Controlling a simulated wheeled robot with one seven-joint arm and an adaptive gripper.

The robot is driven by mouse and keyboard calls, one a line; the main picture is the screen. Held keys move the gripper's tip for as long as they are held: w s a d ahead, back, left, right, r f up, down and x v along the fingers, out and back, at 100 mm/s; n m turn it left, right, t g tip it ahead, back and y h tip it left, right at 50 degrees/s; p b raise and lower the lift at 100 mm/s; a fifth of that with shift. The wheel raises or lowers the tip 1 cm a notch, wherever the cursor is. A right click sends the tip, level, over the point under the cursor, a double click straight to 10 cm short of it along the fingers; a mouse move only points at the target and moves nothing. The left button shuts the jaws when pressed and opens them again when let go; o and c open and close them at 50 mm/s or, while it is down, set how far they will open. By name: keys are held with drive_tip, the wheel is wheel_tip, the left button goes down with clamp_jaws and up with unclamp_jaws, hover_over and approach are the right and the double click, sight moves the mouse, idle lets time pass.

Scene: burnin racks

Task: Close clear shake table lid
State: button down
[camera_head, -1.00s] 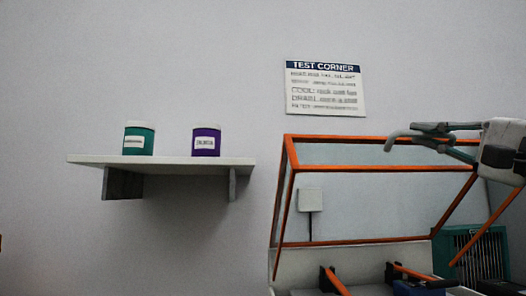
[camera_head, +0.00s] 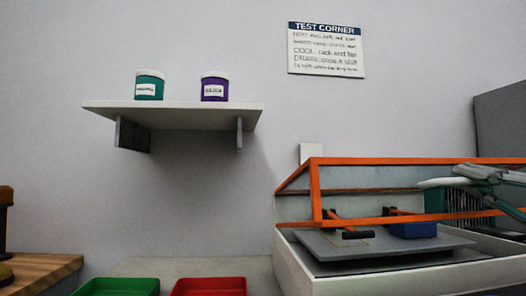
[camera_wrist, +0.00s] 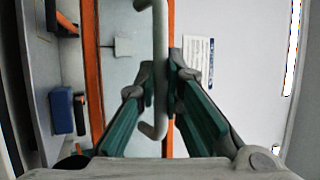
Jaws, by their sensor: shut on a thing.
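The clear lid with an orange frame (camera_head: 370,161) stands partly open over the white shake table base (camera_head: 330,285) in the head view. Its front edge hangs above the base, with a gap below. My gripper (camera_wrist: 161,66) is shut on the pale lid handle (camera_wrist: 160,30), with one green finger on each side of the bar. In the head view my gripper (camera_head: 440,184) reaches in from the right to the lid. Inside the base, a grey plate (camera_head: 370,246) carries a blue block (camera_head: 413,230) and dark-handled clamps (camera_head: 355,235).
Green (camera_head: 120,287) and red (camera_head: 210,287) trays sit on the bench left of the base. A wall shelf (camera_head: 180,106) holds a teal jar (camera_head: 149,86) and a purple jar (camera_head: 214,90). A wooden surface (camera_head: 35,270) is at far left.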

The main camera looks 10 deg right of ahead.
drive_tip(key=shift+s+f, duration=0.15)
drive_tip(key=shift+f, duration=1.6)
drive_tip(key=c, duration=2)
unclamp_jaws()
drive_tip(key=shift+o, duration=0.2)
drive_tip(key=shift+d, duration=0.1)
drive_tip(key=v, duration=1.2)
drive_tip(key=shift+a, duration=0.2)
